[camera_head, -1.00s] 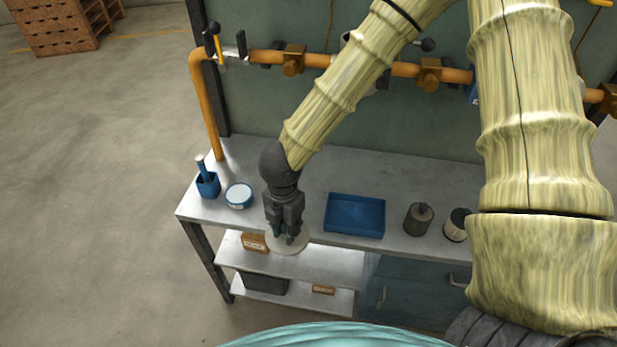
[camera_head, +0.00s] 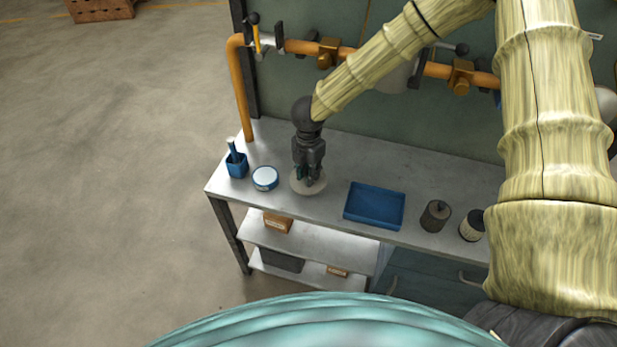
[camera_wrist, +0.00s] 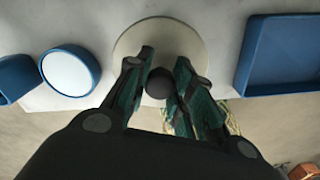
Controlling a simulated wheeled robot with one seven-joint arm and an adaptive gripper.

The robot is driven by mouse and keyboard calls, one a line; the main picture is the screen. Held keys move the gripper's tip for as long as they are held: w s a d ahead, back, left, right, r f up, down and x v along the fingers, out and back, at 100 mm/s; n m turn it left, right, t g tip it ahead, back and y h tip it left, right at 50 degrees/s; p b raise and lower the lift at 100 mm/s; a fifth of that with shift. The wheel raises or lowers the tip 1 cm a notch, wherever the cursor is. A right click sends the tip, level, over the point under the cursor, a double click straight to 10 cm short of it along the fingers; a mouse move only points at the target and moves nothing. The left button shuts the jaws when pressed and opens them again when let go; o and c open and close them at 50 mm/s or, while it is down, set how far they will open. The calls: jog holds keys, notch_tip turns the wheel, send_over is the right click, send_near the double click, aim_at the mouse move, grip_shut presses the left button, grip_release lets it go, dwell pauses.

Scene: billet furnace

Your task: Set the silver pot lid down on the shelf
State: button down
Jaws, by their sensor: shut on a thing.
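The silver pot lid (camera_head: 297,187) is a pale round disc with a dark round knob. In the wrist view the lid (camera_wrist: 190,38) shows with its knob (camera_wrist: 159,83) between my fingers. My gripper (camera_head: 308,180) points down and is shut on the knob; it also shows in the wrist view (camera_wrist: 160,85). The lid is at the grey metal shelf top (camera_head: 340,149), between a round blue-and-white tin and a blue tray. I cannot tell whether the lid touches the surface. The gripper hides part of the lid in the head view.
The blue-and-white tin (camera_head: 265,177) and a blue cup (camera_head: 236,165) stand left of the lid. The blue tray (camera_head: 374,223) lies to the right, with a dark canister (camera_head: 435,215) beyond. Lower shelves (camera_head: 300,241) hold boxes. An orange pipe (camera_head: 400,66) runs along the back.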

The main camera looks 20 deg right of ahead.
jog(key=shift+w+f+p, duration=0.15)
jog(key=shift+f+p, duration=0.5)
jog(key=shift+f, duration=1.1)
jog(key=shift+f, duration=0.15)
jog(key=c, duration=1.2)
grip_release()
jog(key=shift+c, duration=0.2)
notch_tip(320, 180, up, 12)
jog(key=shift+r+b, duration=0.15)
jog(key=shift+b, duration=0.95)
